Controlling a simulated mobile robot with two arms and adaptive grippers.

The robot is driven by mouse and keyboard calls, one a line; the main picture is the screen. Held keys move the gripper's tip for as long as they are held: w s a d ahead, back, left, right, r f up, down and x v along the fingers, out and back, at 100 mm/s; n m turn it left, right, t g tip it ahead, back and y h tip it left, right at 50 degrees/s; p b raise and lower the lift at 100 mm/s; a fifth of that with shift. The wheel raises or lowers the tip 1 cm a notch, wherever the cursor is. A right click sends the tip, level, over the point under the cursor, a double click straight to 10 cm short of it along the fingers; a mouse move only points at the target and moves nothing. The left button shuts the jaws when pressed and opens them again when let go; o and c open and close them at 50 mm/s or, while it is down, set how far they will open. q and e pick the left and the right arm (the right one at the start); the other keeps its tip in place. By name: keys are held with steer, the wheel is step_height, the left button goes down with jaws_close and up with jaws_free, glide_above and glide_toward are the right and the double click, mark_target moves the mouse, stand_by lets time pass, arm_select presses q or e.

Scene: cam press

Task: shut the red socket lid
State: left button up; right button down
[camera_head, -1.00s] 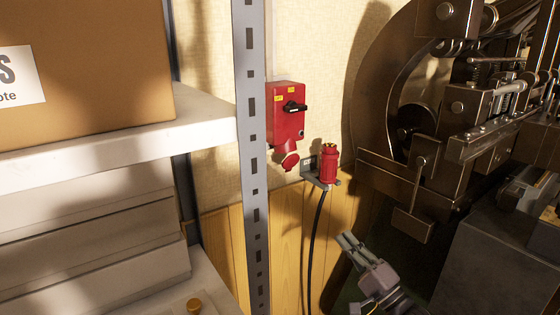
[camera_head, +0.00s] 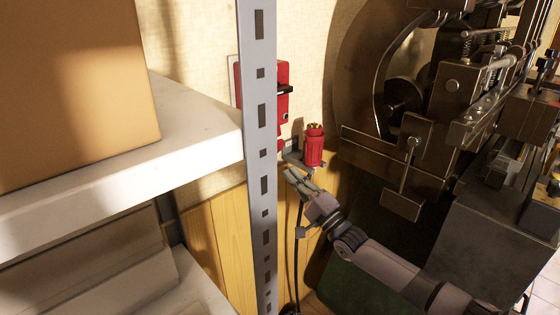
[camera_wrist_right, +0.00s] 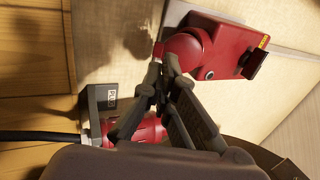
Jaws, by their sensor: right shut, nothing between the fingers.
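The red socket box (camera_head: 283,93) is on the wall, partly hidden behind the shelf post. In the right wrist view the red box (camera_wrist_right: 232,45) is at upper right, with the round red socket part and lid (camera_wrist_right: 184,48) at its lower end. How far the lid stands open cannot be told. My right gripper (camera_head: 289,175) is below the box; it is shut and empty. In the right wrist view its fingertips (camera_wrist_right: 165,62) overlap the left edge of the round part; contact cannot be told. My left gripper is not in view.
A red plug (camera_head: 313,147) sits upright on a wall bracket (camera_head: 294,160), close above my right gripper, with a black cable hanging down. The grey shelf post (camera_head: 262,190) stands left of it. A large dark machine (camera_head: 400,130) fills the right.

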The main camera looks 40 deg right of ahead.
steer(key=p+x, duration=0.1)
steer(key=x, duration=0.4)
steer(key=shift+w+r, duration=0.1)
